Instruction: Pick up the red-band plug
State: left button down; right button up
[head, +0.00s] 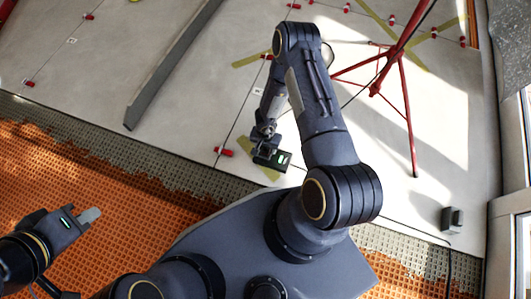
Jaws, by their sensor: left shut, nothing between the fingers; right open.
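Several small red pieces stand along the tile joints. One red piece (223,152) lies left of my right gripper, near the tile edge, and another (267,57) is farther back beside my arm. At this size I cannot tell which, if any, is the red-band plug. My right gripper (270,165) hangs over the tiles near their front edge, apart from the nearest red piece; it is open, its fingertips mostly hidden beneath its body. My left gripper (90,215) is shut and empty over the orange matting at the lower left.
A red tripod (407,100) stands on the tiles at the right. A long grey bar (170,68) lies at the upper left. A dark box (452,220) with a cable sits at the right. Orange matting (110,180) covers the front left floor.

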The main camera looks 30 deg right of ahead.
notch_tip(320, 180, down, 2)
jog(key=shift+f, duration=0.25)
pick_arm(q)
jog(key=shift+f, duration=0.65)
pick_arm(e)
jog(key=shift+r, duration=0.1)
grip_shut()
jog(key=shift+r, duration=0.15)
